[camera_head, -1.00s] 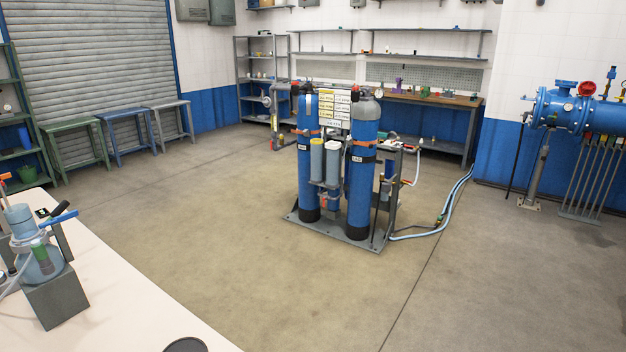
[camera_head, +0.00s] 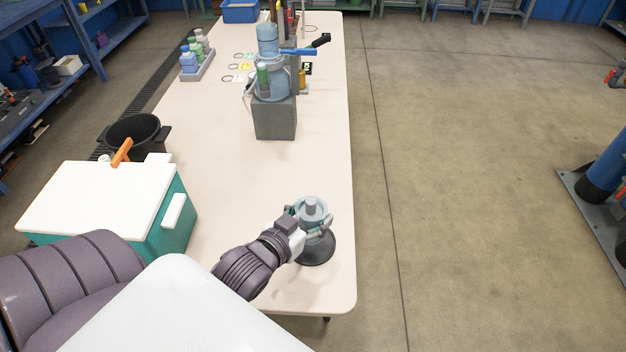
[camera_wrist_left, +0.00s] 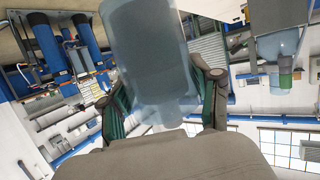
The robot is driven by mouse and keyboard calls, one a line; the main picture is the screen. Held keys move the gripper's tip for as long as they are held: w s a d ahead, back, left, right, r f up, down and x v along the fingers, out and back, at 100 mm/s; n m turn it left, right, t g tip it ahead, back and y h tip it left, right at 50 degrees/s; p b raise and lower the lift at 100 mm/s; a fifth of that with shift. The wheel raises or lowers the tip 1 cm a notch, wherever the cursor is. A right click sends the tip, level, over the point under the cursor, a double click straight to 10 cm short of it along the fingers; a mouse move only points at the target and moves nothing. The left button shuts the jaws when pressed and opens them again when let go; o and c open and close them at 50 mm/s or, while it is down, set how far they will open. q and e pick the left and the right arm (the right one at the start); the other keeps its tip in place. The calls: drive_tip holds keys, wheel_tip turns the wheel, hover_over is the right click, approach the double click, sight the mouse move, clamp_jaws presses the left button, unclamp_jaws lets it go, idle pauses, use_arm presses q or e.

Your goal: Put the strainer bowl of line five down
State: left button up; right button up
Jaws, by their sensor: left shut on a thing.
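My left gripper (camera_head: 309,225) is shut on a translucent blue-grey strainer bowl (camera_head: 311,206) near the table's right edge. The bowl is roughly upright, directly over a round dark disc (camera_head: 316,254) on the table. I cannot tell whether the bowl touches the disc. In the left wrist view, the bowl (camera_wrist_left: 150,62) fills the space between the two green-padded fingers of the left gripper (camera_wrist_left: 163,105). My right gripper is not in view.
The pale table (camera_head: 205,190) is clear around the disc. A grey block (camera_head: 275,120) carries a blue clear-bodied apparatus (camera_head: 268,80) farther back. A teal cooler with white lid (camera_head: 100,197) stands left, with a black bucket (camera_head: 135,131) behind it. A bottle tray (camera_head: 198,68) is far left.

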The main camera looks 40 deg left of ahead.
use_arm(q)
drive_tip(key=w+a+r+n+y, duration=0.25)
drive_tip(key=w+a, duration=0.45)
drive_tip(key=a, duration=0.6)
drive_tip(key=shift+m+h, duration=0.35)
drive_tip(key=shift+m, duration=0.1)
drive_tip(key=shift+w+d+f+b, duration=0.15)
drive_tip(key=shift+w+d+f, duration=0.05)
drive_tip(key=shift+w+f, duration=1.6)
drive_tip(key=shift+w+d+f+b, duration=0.25)
drive_tip(key=shift+w+f, duration=1.3)
drive_tip(key=shift+w, duration=0.5)
drive_tip(key=shift+w+d+f+b, duration=0.1)
drive_tip(key=shift+w+d+f, duration=0.1)
drive_tip(key=shift+w+f, duration=1.6)
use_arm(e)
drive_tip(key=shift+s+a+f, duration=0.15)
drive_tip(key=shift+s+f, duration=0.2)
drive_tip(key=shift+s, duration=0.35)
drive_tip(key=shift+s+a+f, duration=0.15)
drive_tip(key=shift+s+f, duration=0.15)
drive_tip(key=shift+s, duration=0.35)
use_arm(q)
drive_tip(key=shift+w+r, duration=0.1)
drive_tip(key=o, duration=1.2)
drive_tip(key=shift+c, duration=0.2)
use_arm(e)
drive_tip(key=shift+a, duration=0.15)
